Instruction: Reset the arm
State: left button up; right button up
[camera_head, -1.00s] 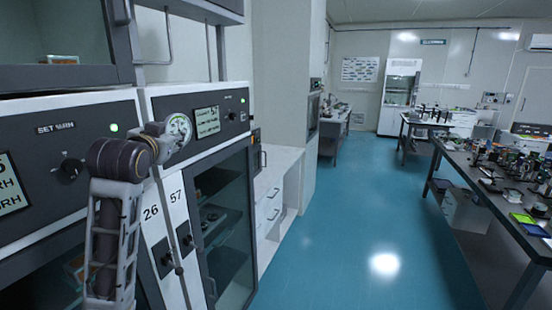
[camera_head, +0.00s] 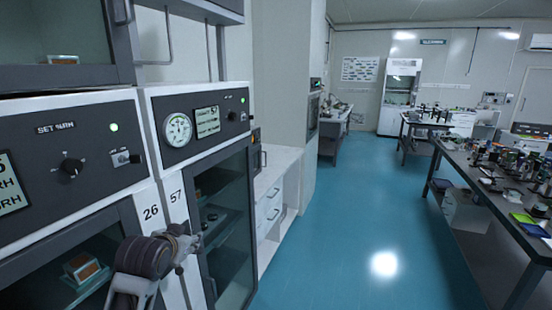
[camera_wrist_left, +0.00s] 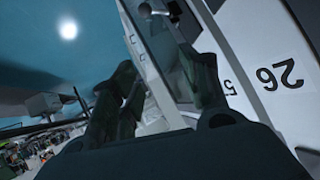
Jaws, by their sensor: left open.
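My left arm shows at the lower left in the head view, in front of the cabinets. Its gripper (camera_head: 183,246) is small and partly hidden by the wrist, near the cabinet door edges below the numbers 26 and 57. In the left wrist view the two dark fingers of the gripper (camera_wrist_left: 160,88) are spread apart with nothing between them. The white cabinet front with an upside-down 26 (camera_wrist_left: 277,74) is close on the right there. My right gripper is in neither view.
Dry cabinets with a round gauge (camera_head: 178,130) and a glass door (camera_head: 228,220) stand close on the left. A white counter (camera_head: 277,175) lies beyond them. An optical table (camera_head: 460,164) with equipment is on the right. The blue floor (camera_head: 355,225) between is clear.

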pick_arm(q)
jog(key=s+d+f+g, duration=0.3)
jog(key=s+f+g, duration=0.5)
jog(key=s+f, duration=1.8)
jog(key=s+f+g, duration=0.1)
jog(key=s+f, duration=0.1)
jog(key=f, duration=1.4)
jog(key=s+f, duration=0.2)
jog(key=f, duration=1.4)
jog(key=s+a+f, duration=0.2)
jog(key=s+f, duration=0.8)
jog(key=s, duration=0.1)
jog(key=s+a+f+g, duration=0.1)
jog(key=s+a+f, duration=0.1)
jog(key=s+f, duration=0.8)
jog(key=shift+s+g+h, duration=0.3)
jog(key=shift+s, duration=0.25)
